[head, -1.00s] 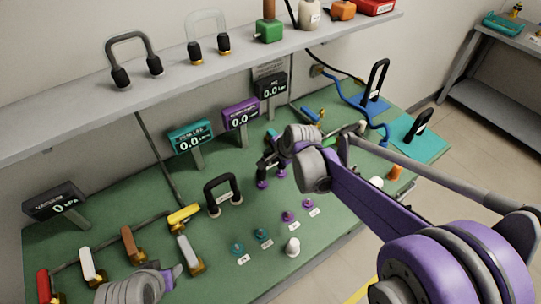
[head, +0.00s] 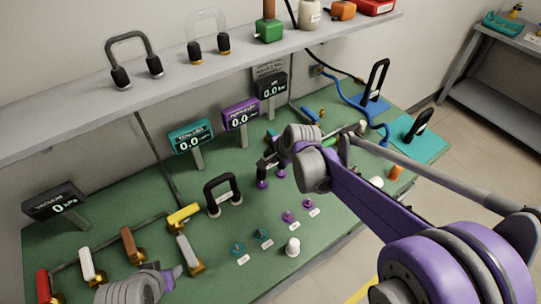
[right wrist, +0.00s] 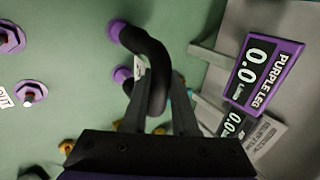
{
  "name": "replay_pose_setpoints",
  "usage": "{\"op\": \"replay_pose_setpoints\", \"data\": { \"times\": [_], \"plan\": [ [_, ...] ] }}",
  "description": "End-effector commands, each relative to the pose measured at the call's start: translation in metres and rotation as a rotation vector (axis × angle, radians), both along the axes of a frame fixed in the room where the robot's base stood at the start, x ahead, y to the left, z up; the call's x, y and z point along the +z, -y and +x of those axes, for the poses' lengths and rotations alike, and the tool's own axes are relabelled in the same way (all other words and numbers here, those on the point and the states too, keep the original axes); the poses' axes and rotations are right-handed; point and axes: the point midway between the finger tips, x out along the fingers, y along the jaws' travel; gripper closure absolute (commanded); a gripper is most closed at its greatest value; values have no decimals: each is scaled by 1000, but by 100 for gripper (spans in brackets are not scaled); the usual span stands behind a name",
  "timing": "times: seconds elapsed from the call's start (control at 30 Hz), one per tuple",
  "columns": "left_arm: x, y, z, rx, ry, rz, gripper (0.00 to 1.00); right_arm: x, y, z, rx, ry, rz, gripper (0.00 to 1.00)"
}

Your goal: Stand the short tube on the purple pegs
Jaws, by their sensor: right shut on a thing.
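The short tube is a black U with purple ends (head: 262,183). My right gripper (head: 268,162) is shut on it and holds it with its ends pointing down, near the green bench. In the right wrist view the tube (right wrist: 158,68) sits between the right fingers (right wrist: 160,105); whether its ends touch the bench is unclear. Two purple pegs (head: 288,216) stand on the bench, nearer the front than the tube; they also show at the left of the right wrist view (right wrist: 32,92). My left gripper (head: 168,277) is low at the left; its fingertips are not clear.
Two teal pegs (head: 262,234) stand left of the purple ones, with a white knob (head: 292,247) in front. Another black U tube (head: 222,195) stands left of the held one. Display posts, including a purple one (head: 240,114), line the back. Coloured valve handles (head: 130,245) are at left.

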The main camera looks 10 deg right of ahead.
Motion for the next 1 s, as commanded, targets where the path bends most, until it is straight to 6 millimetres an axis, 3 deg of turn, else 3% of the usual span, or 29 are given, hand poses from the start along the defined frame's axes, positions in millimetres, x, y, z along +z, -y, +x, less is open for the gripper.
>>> {"op": "replay_pose_setpoints", "data": {
  "times": [1.0],
  "plan": [
    [-18,0,-5,0,-9,0,50,-22,0,0,0,0,0,100]
  ]
}}
